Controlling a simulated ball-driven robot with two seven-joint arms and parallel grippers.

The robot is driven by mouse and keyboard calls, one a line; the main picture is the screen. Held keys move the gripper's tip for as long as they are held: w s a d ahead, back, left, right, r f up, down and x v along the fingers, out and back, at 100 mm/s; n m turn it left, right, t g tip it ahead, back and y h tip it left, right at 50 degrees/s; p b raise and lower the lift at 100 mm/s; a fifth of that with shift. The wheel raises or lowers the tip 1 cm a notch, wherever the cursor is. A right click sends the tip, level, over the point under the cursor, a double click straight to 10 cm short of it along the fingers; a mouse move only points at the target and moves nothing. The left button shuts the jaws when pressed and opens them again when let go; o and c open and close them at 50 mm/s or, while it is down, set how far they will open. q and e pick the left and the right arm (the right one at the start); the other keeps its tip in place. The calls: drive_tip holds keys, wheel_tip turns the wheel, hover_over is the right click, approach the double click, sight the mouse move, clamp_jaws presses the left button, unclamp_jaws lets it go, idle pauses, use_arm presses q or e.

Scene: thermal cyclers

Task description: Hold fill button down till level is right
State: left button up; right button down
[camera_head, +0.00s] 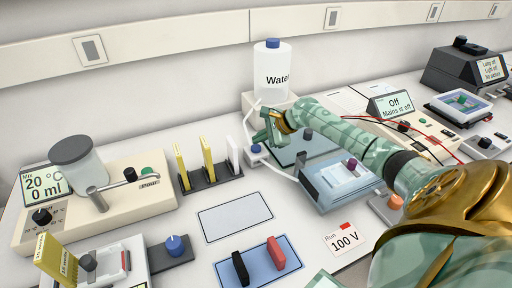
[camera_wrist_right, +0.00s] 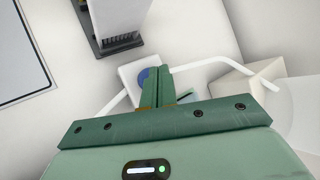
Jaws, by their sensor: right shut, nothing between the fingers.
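A small white box with a blue round button (camera_head: 255,148) stands beside the water bottle's base, joined to white tubing. I take it for the fill button, though no label on it is legible. In the wrist view the blue button (camera_wrist_right: 148,74) shows partly behind the fingers. My right gripper (camera_head: 265,136) is shut and empty, with its fingertips (camera_wrist_right: 157,88) close over that box. I cannot tell whether they touch the button. The water bottle (camera_head: 273,75) has a blue cap. The mixer's display (camera_head: 43,187) reads 20 °C and 0 ml. My left gripper is not in view.
The mixer's clear vessel (camera_head: 85,165) stands at the left. A dark rack (camera_head: 210,177) with upright yellow and white pieces is left of the white box. An outlined blank area (camera_head: 235,216) lies in front. A blue-topped device (camera_head: 340,185) sits below my right arm.

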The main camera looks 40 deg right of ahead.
drive_tip(key=shift+f+p, duration=0.35)
drive_tip(key=shift+f, duration=0.05)
drive_tip(key=shift+f, duration=0.5)
idle(7.1)
